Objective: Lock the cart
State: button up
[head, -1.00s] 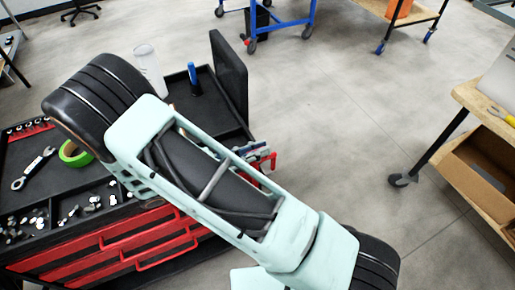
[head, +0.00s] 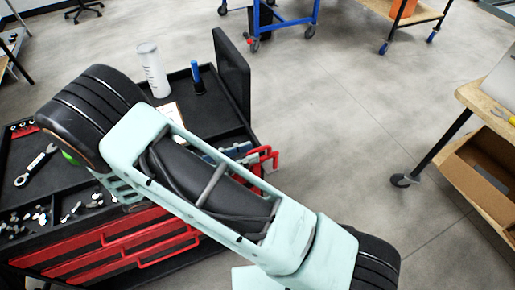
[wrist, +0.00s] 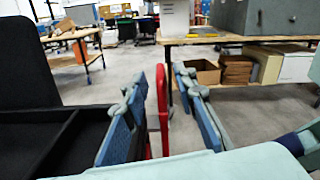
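The cart (head: 115,240) is a black and red tool trolley at the left of the head view. A red handle (head: 266,157) sticks out from its right side. In the wrist view the red handle (wrist: 163,108) stands as an upright bar between my fingers. My gripper (wrist: 160,88) is open, with one blue finger on each side of the bar and gaps showing. In the head view the gripper (head: 238,150) is mostly hidden behind my arm, close to the handle. I cannot make out a separate lock on the cart.
A wooden bench (head: 485,105) stands at the right. The floor between is clear.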

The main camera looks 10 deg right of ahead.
jog(key=v, duration=0.7)
jog(key=shift+s+a, duration=0.15)
jog(key=shift+a, duration=0.1)
jog(key=shift+r, duration=0.1)
